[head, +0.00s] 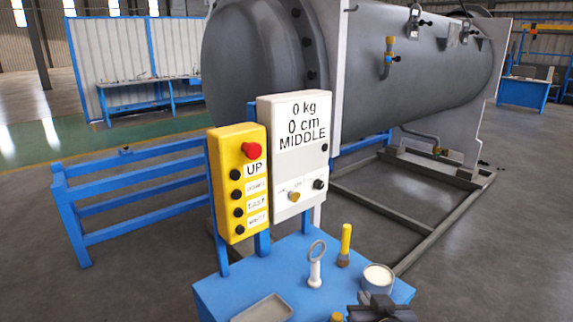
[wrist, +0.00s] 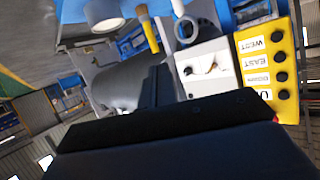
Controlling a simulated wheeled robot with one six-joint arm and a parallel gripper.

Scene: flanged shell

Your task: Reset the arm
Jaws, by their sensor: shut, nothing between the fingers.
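My gripper (head: 380,308) is dark and shows at the bottom edge of the head view, low at the front right of the blue table (head: 225,290). It is shut with nothing in it. Most of my arm is out of the head view. In the wrist view the dark fingers (wrist: 158,84) are together, and the dark gripper body fills the lower part. The yellow button box (wrist: 283,65) and white display box (wrist: 205,68) appear turned over to the right of the fingers there.
On the table are a white-handled ring tool (head: 315,265), a yellow-handled brush (head: 344,245), a white can (head: 377,278) close to my gripper, and a grey tray (head: 262,308). The yellow button box (head: 239,185) and display box (head: 293,150) stand behind. A large grey shell (head: 420,75) lies beyond.

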